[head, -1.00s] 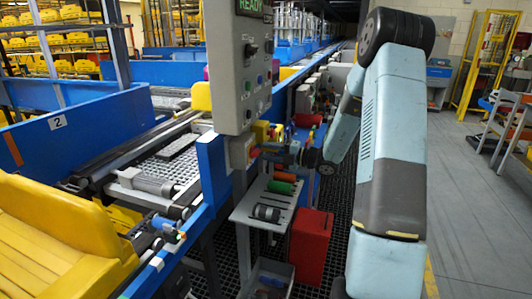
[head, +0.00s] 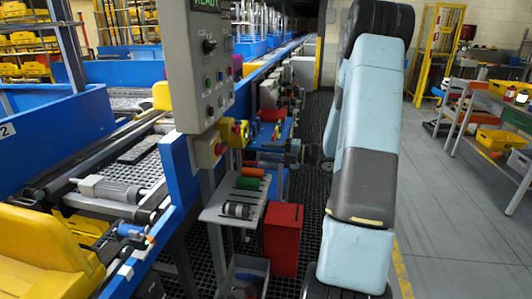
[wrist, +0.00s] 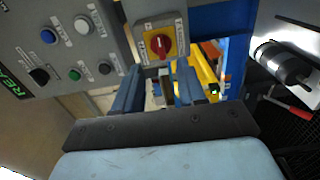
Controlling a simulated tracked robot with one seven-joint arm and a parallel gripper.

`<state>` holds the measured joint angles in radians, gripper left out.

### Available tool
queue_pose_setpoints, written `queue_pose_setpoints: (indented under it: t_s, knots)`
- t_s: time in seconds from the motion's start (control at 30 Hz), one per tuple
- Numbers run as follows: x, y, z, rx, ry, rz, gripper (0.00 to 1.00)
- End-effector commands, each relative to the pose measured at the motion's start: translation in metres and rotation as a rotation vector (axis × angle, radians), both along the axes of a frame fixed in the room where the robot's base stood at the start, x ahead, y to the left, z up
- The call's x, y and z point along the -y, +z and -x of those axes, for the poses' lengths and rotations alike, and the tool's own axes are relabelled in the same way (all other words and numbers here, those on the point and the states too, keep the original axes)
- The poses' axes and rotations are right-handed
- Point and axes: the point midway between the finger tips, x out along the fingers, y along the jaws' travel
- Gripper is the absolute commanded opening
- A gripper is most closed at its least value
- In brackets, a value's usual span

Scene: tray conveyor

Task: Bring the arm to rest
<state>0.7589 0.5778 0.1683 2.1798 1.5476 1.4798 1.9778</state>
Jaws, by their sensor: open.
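My gripper (head: 258,157) points left from the end of my pale blue arm in the head view, close to the lower side of the grey control panel (head: 194,75). In the wrist view its two dark fingers (wrist: 157,78) are apart, with nothing held between them. The red rotary switch on a yellow plate (wrist: 160,44) shows just beyond the fingertips in that view. I cannot tell whether a finger touches anything.
The blue-sided conveyor (head: 180,168) runs along the left. A table with bins (head: 478,122) stands at right, with clear grey floor (head: 445,225) before it.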

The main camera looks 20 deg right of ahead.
Motion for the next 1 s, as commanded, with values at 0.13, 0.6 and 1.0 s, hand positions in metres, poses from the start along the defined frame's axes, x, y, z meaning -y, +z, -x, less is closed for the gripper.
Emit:
queue_pose_setpoints:
  t_s: [0.13, 0.6, 1.0]
  knots:
    - [0.0, 0.0, 0.0, 0.0, 0.0, 0.0, 0.4]
    - [-0.047, 0.028, 0.021, 0.155, 0.162, 0.241, 0.4]
    - [-0.128, 0.071, 0.097, 0.635, 0.611, 0.787, 0.4]
